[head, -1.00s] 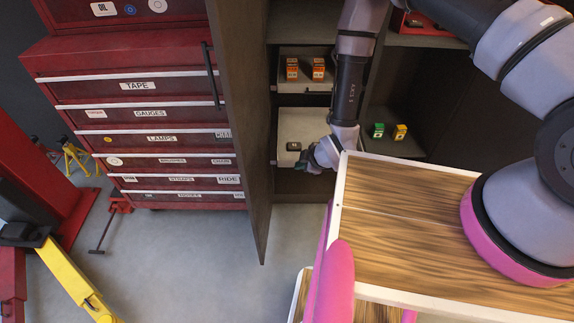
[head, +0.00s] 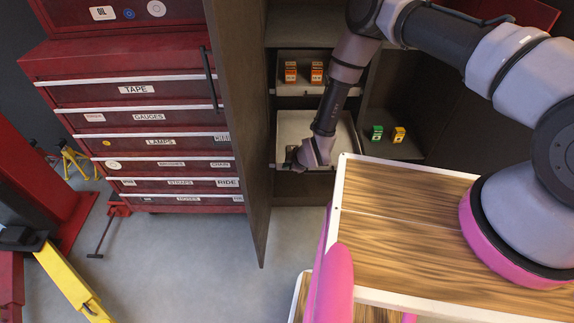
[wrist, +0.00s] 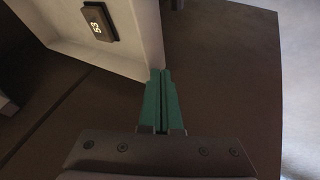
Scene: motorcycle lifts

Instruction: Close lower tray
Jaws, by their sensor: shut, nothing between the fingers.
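The lower tray (head: 292,124) is a light-grey shallow tray in the open cabinet and it sticks out towards me. My gripper (head: 291,158) is at the front left of this tray, and its fingers are hard to make out in the head view. In the wrist view the green fingers (wrist: 158,73) are shut with nothing between them. Their tips are at the corner of the pale tray wall (wrist: 151,30); whether they touch cannot be told. A small black item marked 53 (wrist: 98,22) lies in the tray. In the head view my arm covers part of the tray.
The upper tray (head: 300,90) holds orange boxes. The open cabinet door (head: 240,130) stands left of my gripper. A wood-topped table (head: 400,210) is in front; a red tool chest (head: 140,120) is left.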

